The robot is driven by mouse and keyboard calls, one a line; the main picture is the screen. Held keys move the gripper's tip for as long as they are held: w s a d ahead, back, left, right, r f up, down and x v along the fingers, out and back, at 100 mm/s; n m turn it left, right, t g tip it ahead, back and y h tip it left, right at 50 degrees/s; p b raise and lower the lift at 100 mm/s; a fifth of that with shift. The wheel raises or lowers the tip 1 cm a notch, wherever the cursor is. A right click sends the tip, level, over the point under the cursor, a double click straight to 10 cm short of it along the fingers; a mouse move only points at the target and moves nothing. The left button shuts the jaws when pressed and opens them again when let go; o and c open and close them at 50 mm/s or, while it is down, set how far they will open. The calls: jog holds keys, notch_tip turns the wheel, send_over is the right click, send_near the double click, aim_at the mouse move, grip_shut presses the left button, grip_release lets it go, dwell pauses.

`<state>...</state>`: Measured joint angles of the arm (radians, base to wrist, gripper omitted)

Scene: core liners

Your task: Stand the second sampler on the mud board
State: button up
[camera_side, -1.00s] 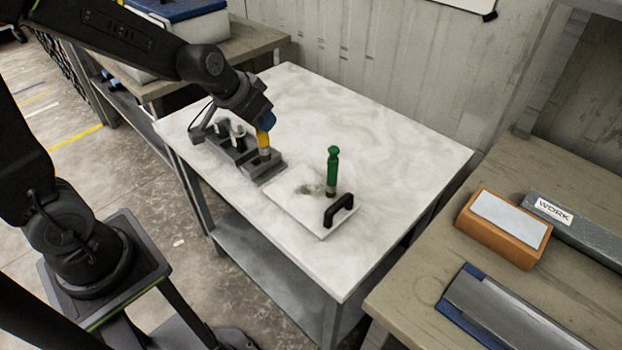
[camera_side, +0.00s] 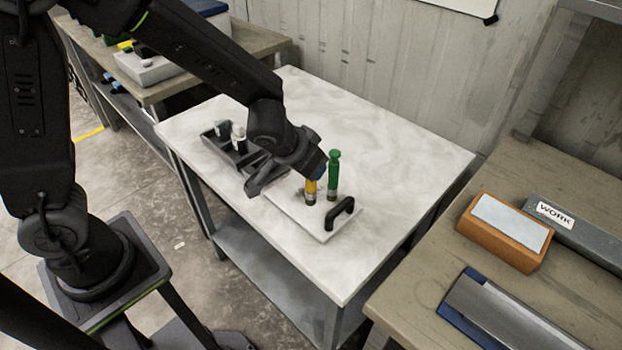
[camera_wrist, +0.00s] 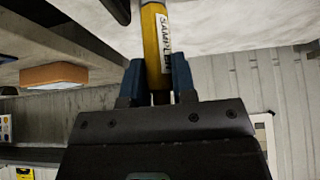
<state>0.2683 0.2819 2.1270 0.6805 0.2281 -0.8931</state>
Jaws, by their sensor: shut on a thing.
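My gripper (camera_side: 316,172) is shut on the yellow sampler (camera_side: 311,188), which I hold upright over the mud board. In the wrist view the yellow sampler (camera_wrist: 156,45) with its "SAMPLE" label is between my blue fingertips (camera_wrist: 160,77). The mud board (camera_side: 318,225) is a pale square plate with a black handle (camera_side: 340,213) at its front right. The green sampler (camera_side: 333,175) stands upright on the board, just right of the yellow one. I cannot tell whether the yellow sampler's lower end touches the board.
A dark rack (camera_side: 222,140) with grey-white pieces stands on the marble table (camera_side: 400,150) to the left, partly hidden by my arm. The table's back and right are clear. A side bench (camera_side: 400,290) holds an orange-framed block (camera_side: 504,226).

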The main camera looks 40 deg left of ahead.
jog(key=shift+f, duration=2)
jog(key=shift+f, duration=0.2)
jog(key=o, duration=0.9)
jog(key=shift+o, duration=0.2)
jog(key=shift+r, duration=0.15)
